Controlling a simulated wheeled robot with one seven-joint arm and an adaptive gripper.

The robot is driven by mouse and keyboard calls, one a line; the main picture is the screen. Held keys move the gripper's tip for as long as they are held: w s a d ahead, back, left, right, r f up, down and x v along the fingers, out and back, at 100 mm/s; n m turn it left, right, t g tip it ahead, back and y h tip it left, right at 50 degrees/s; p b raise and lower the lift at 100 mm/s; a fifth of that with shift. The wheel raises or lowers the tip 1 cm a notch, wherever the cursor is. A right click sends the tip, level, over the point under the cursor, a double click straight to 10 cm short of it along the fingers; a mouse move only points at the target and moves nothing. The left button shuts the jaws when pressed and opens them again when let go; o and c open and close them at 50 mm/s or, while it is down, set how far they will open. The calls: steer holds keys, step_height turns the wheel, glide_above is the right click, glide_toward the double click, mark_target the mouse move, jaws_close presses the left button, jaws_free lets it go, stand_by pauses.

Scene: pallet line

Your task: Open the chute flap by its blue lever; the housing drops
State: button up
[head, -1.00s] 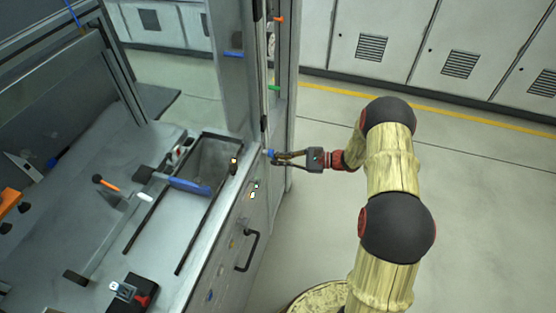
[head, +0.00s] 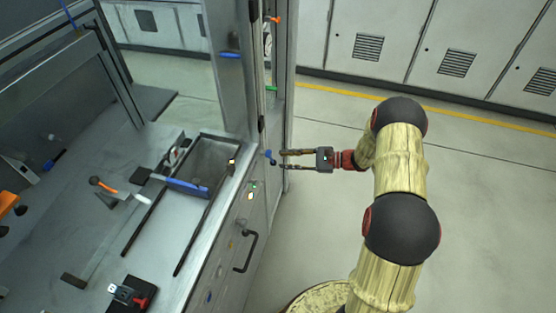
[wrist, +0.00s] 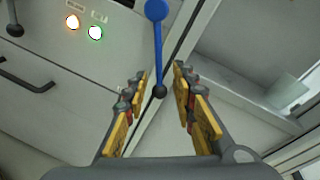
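The blue lever (head: 268,154) is on the side of the machine by the corner post. In the wrist view the lever (wrist: 157,50) has a round blue hub at the top and a blue rod running down to a black ball (wrist: 160,91). My gripper (head: 283,160) is open and empty, just right of the lever. In the wrist view my gripper (wrist: 159,75) has its fingers on either side of the rod and ball, without touching them. In the head view the ball appears just beyond the fingertips. I cannot clearly make out the flap or the housing.
A grey open bin (head: 212,152) is set in the worktop, with dark rails and a blue-handled bar (head: 186,186) beside it. A black pull handle (head: 247,252) and lit indicators (wrist: 95,32) are on the machine's front. The floor to the right is clear.

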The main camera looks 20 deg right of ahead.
steer(key=v, duration=0.7)
steer(key=shift+s+d, duration=0.2)
steer(key=shift+d, duration=0.1)
steer(key=s+a+f+g+h, duration=0.1)
steer(key=s+a+f+g, duration=0.15)
steer(key=s+f, duration=0.3)
steer(key=s+a+r+n+g+h, duration=0.25)
steer(key=s+r+n+g, duration=0.2)
steer(key=s, duration=0.45)
steer(key=s+a+r+n+t+h, duration=0.1)
steer(key=s+a+r+n+h, duration=0.2)
steer(key=r, duration=0.6)
steer(key=s+a+r+n+t+h, duration=0.2)
steer(key=s+r+n, duration=0.4)
steer(key=r, duration=0.4)
steer(key=s+a+r+n+t+h, duration=0.2)
steer(key=s+a+r+n+h, duration=0.2)
steer(key=r, duration=0.6)
steer(key=shift+s+a+n+h, duration=0.4)
steer(key=shift+s+n+h, duration=0.05)
steer(key=shift+s+h, duration=0.55)
